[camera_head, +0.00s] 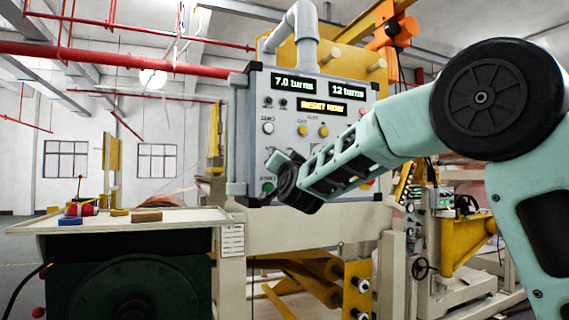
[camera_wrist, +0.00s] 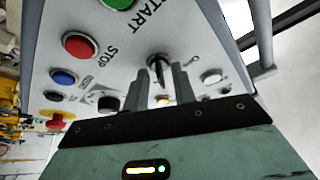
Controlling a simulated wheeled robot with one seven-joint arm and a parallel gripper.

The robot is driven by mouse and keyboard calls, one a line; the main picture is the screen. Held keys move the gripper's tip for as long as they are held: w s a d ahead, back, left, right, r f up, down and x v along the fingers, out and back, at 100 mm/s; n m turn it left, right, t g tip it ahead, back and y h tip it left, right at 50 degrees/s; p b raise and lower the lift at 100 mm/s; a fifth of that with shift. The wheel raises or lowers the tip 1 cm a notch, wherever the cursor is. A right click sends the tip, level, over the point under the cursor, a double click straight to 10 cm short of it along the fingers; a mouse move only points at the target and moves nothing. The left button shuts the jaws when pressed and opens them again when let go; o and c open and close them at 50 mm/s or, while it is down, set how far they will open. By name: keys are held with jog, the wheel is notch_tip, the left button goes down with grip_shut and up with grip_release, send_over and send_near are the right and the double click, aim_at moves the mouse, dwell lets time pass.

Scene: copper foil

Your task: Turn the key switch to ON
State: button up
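The key switch (camera_wrist: 158,60) is a round metal lock with a dark key standing out of it, on the grey control panel (camera_head: 256,110). In the wrist view it lies straight ahead of my gripper (camera_wrist: 160,72), with the key between the two grey fingers. The fingers stand apart with a gap around the key, and I see no clear contact. The key's ON marking cannot be read.
Near the key in the wrist view are a green START button (camera_wrist: 118,3), a red STOP button (camera_wrist: 80,45), a blue button (camera_wrist: 63,77) and a white knob (camera_wrist: 211,77). Panel displays (camera_head: 324,107) include "RESET NOW". A workbench (camera_head: 120,222) with small items stands left.

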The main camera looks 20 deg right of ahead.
jog(key=b+v, duration=0.5)
jog(key=v, duration=1.2)
jog(key=shift+s, duration=0.25)
jog(key=s+a+f+n+g+y+p, duration=0.1)
jog(key=s+a+f+n+g+y, duration=0.45)
jog(key=a+f, duration=0.45)
jog(key=s+a+f+n+g+y+p, duration=0.2)
jog(key=s+a+f+n+g+y, duration=0.35)
jog(key=f, duration=0.65)
jog(key=s+d+f+n+g+h, duration=0.2)
jog(key=s+f+g, duration=0.3)
jog(key=s, duration=0.5)
jog(key=s+d+f+n+g+h+p, duration=0.1)
jog(key=s+f+n+g+h, duration=0.2)
jog(key=s, duration=0.7)
notch_tip(320, 180, down, 5)
jog(key=shift+d+r+n+g+h, duration=0.15)
jog(key=shift+d+n+g+h, duration=0.2)
jog(key=shift+g, duration=0.85)
